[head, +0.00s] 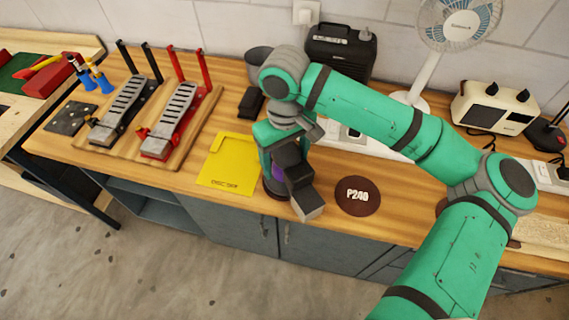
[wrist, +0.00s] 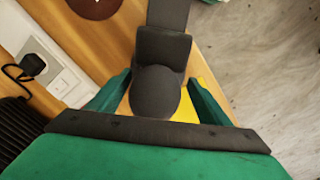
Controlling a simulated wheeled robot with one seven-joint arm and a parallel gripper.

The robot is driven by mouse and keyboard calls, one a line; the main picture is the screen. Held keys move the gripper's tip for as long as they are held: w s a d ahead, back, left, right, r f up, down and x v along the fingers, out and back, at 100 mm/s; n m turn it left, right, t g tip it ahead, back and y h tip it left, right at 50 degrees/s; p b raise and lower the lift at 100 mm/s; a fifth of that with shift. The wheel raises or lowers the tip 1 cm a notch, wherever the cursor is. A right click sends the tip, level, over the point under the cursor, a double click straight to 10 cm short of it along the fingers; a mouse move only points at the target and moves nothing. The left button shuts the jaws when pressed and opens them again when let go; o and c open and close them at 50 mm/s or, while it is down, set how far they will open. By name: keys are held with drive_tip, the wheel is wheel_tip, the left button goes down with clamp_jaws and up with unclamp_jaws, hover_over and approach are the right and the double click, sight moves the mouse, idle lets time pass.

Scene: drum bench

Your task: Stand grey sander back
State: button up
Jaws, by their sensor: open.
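The grey sander (head: 292,165) is on the bench, between a flat yellow mat (head: 218,172) and a dark round disc marked P240 (head: 357,195). A dark round base shows under it, and its light grey end points toward the bench's front edge. My gripper (head: 280,142) is over the sander from above. In the wrist view, the sander's dark rounded top (wrist: 157,92) lies between the two green fingers of my gripper (wrist: 160,82). The fingers are spread apart, with gaps beside the top. The arm hides part of the sander in the head view.
Two pedals (head: 172,120) stand on a wooden board at the left. A black case (head: 340,50), white fan (head: 455,30) and cream box (head: 495,105) stand along the back. A white power strip (wrist: 60,80) is near the gripper. The bench's front edge is close.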

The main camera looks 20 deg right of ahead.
wheel_tip(320, 180, up, 10)
drive_tip(key=shift+r, duration=0.2)
idle(0.5)
